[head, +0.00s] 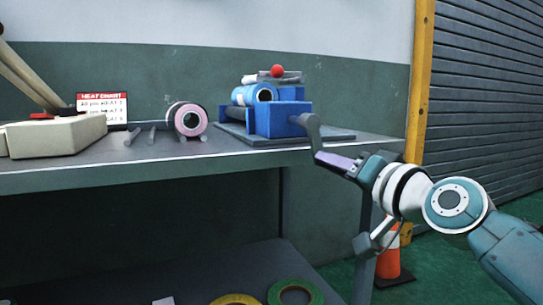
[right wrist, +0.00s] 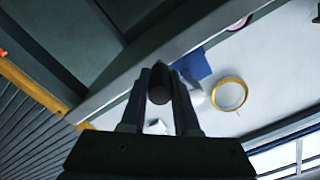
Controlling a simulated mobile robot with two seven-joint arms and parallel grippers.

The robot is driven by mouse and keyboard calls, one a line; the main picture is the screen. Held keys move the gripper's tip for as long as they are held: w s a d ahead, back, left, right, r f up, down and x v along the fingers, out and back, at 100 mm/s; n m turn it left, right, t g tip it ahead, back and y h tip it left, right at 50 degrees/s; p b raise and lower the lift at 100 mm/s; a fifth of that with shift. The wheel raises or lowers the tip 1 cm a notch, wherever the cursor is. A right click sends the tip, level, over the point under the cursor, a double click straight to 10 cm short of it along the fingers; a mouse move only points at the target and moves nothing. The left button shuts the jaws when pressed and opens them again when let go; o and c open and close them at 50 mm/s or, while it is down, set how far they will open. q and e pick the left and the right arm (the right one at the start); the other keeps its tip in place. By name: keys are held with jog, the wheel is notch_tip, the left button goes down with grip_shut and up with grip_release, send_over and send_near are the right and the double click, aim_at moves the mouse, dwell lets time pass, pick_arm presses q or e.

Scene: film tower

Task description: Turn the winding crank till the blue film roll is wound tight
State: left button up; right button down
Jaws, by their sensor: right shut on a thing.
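The blue film roll (head: 252,95) lies in a blue winding stand (head: 285,120) on a dark base plate on the workbench. The winding crank (head: 311,131) is a grey arm on the stand's right side, hanging down and slightly right past the bench's front edge. My right gripper (head: 332,161) is shut on its handle at the lower end. In the right wrist view the dark round handle (right wrist: 160,84) sits between my two fingers. How tightly the film is wound cannot be told. My left gripper is not in view.
A red ball-shaped knob (head: 277,71) tops the stand. A pink roll (head: 187,120) lies left of it, near a heat chart sign (head: 102,108) and a beige device (head: 55,135). Tape rings (head: 295,292) lie on the lower shelf. An orange cone (head: 389,262) stands by the bench.

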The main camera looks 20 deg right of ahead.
jog(key=a+r+m+p, duration=0.3)
jog(key=a+m+p, duration=0.4)
jog(key=m, duration=0.8)
jog(key=shift+s+a+r+p, duration=0.15)
jog(key=shift+s+a+p, duration=0.2)
jog(key=shift+a, duration=0.2)
jog(key=c, duration=0.7)
grip_release()
jog(key=shift+o, duration=0.2)
